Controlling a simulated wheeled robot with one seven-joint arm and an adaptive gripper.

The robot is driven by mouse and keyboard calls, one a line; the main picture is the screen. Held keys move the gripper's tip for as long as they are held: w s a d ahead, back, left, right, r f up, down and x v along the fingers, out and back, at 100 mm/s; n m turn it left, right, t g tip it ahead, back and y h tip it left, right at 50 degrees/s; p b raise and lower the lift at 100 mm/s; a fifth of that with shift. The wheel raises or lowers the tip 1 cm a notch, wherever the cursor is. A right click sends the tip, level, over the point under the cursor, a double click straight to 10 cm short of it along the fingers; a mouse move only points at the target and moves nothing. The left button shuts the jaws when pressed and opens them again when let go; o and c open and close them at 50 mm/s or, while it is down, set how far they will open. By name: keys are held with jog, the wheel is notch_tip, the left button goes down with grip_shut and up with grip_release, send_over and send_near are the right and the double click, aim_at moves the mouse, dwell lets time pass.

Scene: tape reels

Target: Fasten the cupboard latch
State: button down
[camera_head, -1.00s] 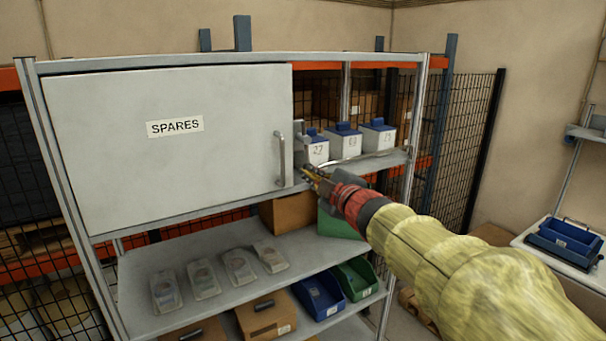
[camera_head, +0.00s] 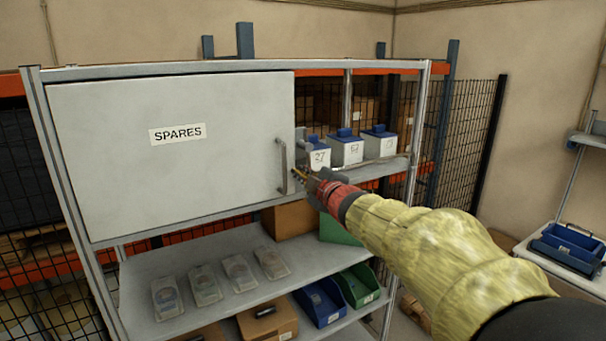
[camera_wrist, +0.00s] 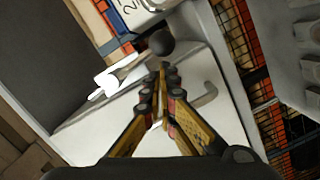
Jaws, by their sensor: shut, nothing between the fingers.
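The cupboard door (camera_head: 170,190), grey and labelled SPARES, looks shut in the head view. Its upright bar handle (camera_head: 283,166) is near the right edge, and the handle also shows in the wrist view (camera_wrist: 207,97). My gripper (camera_head: 295,172) is shut and empty, its tips beside the door's right edge, low by the handle. In the wrist view my gripper (camera_wrist: 163,70) points at a dark round knob (camera_wrist: 161,43), which seems to be on the latch. I cannot tell whether the tips touch it. A bright white piece (camera_wrist: 117,78) lies left of the knob.
White bins with blue lids (camera_head: 346,150) stand on the open shelf right of the door. The shelf below (camera_head: 215,275) holds several clear reel packs (camera_head: 240,268). Blue (camera_head: 320,300) and green (camera_head: 357,285) bins and cardboard boxes are lower down.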

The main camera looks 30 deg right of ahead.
jog(key=shift+d+f+n+b, duration=0.3)
jog(key=shift+n+b, duration=0.4)
jog(key=shift+b, duration=0.35)
jog(key=d+r+n+t+b, duration=0.2)
jog(key=d+n+b, duration=0.6)
jog(key=n+b, duration=0.8)
jog(key=shift+w+r+y+b, duration=0.15)
jog(key=shift+r+y+b, duration=0.25)
jog(key=shift+r, duration=0.1)
jog(key=shift+d+n, duration=0.1)
jog(key=shift+n, duration=0.2)
